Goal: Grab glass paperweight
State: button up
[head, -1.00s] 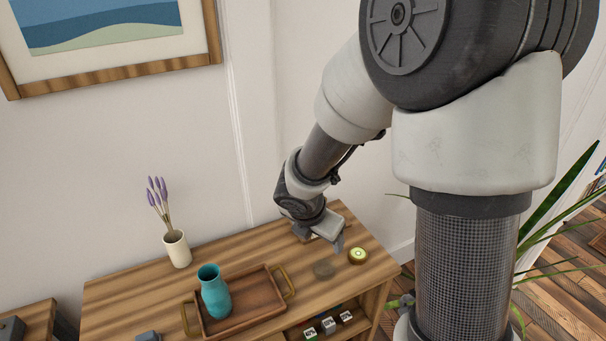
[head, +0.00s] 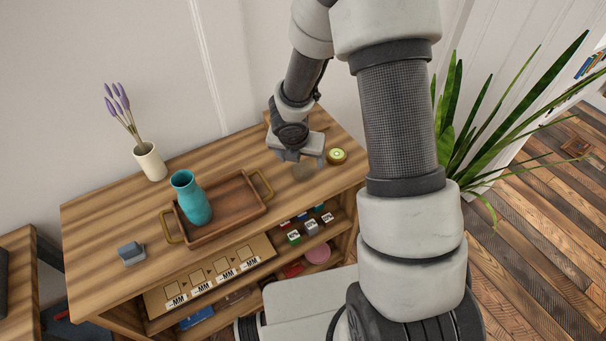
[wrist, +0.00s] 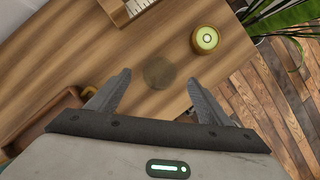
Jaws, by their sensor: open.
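The glass paperweight (head: 303,172) is a small, see-through round dome on the wooden cabinet top, near its right front corner. It also shows in the wrist view (wrist: 159,73), past the fingertips and between their lines. My gripper (head: 301,157) is above the cabinet top, just behind the paperweight in the head view. In the wrist view my gripper (wrist: 158,84) has its two fingers spread wide with nothing between them. The fingers do not touch the paperweight.
A round green-topped tin (head: 337,156) sits right of the paperweight. A wooden tray (head: 236,205) with brass handles holds a teal vase (head: 192,200) to the left. A pale object (wrist: 131,8) lies behind. The cabinet's right edge is close.

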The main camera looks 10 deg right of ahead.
aim_at(303, 168)
jog(key=x, duration=0.1)
jog(key=b+x, duration=0.1)
jog(key=x, duration=0.1)
jog(key=b+x, duration=0.1)
jog(key=x, duration=0.1)
jog(key=shift+s+a+f, duration=0.1)
jog(key=shift+s+f, duration=0.15)
jog(key=shift+f, duration=0.1)
jog(key=shift+r, duration=0.1)
jog(key=c, duration=1.3)
jog(key=shift+r, duration=0.1)
